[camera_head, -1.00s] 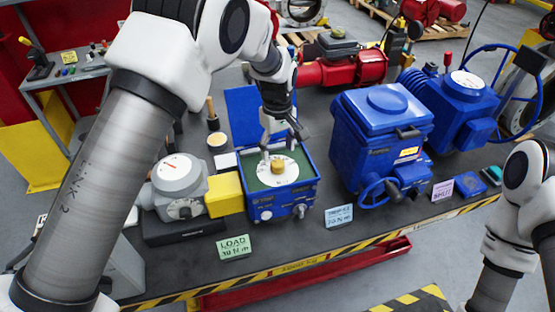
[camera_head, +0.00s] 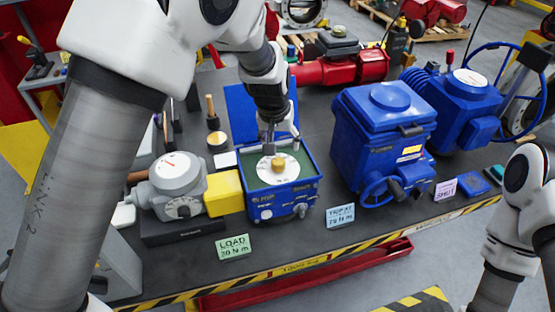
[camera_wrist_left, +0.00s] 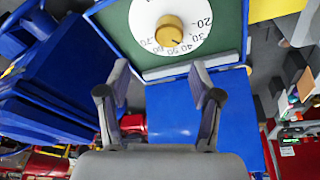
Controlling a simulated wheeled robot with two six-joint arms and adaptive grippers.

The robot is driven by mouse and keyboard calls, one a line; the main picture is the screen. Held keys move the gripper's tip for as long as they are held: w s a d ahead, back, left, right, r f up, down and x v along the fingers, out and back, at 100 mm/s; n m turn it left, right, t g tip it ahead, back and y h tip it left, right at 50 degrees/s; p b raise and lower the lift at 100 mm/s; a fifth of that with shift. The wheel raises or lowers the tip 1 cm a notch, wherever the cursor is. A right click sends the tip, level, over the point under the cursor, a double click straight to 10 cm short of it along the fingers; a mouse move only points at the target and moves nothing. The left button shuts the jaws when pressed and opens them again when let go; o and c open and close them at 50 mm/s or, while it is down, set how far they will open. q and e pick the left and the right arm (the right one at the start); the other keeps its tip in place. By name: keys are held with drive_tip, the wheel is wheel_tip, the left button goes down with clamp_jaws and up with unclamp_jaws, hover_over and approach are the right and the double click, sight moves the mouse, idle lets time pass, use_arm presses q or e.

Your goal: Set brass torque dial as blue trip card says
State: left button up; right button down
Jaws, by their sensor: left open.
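The brass torque dial (camera_head: 278,164) is a round knob on a white numbered face inside an open blue box (camera_head: 283,208). In the left wrist view, the brass dial (camera_wrist_left: 170,30) has a dark mark that seems to point between 30 and 40. My left gripper (camera_head: 281,138) is open and empty, just behind and above the dial, apart from it. In the left wrist view its two fingers (camera_wrist_left: 160,80) are spread below the dial. The blue trip card (camera_head: 340,216) stands at the bench front; its number is too blurred to be sure of. My right gripper is out of view.
A green load card (camera_head: 233,247) and a pink shut card (camera_head: 445,190) stand along the striped front edge. A grey gauge unit (camera_head: 178,182) and yellow block (camera_head: 225,193) adjoin the box on the left. A large blue actuator (camera_head: 385,130) stands right.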

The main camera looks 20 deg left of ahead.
sight(278, 162)
use_arm(q)
drive_tip(key=shift+s+a+f+m+t+y+b, duration=0.15)
drive_tip(key=shift+s+f+m+t+b, duration=0.1)
drive_tip(key=shift+s+f+b, duration=0.4)
drive_tip(key=shift+s+a+f+m+t+y+b, duration=0.15)
drive_tip(key=shift+s+f+t+b, duration=0.1)
drive_tip(key=shift+s+f+b, duration=0.35)
drive_tip(key=p+x, duration=0.1)
drive_tip(key=x, duration=0.3)
drive_tip(key=shift+w+p, duration=0.4)
drive_tip(key=shift+w, duration=0.05)
drive_tip(key=shift+w+f+t, duration=0.15)
drive_tip(key=shift+f+t, duration=0.15)
drive_tip(key=shift+f, duration=0.15)
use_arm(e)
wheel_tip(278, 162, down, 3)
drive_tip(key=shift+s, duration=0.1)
use_arm(q)
drive_tip(key=shift+c, duration=0.3)
drive_tip(key=c, duration=1.1)
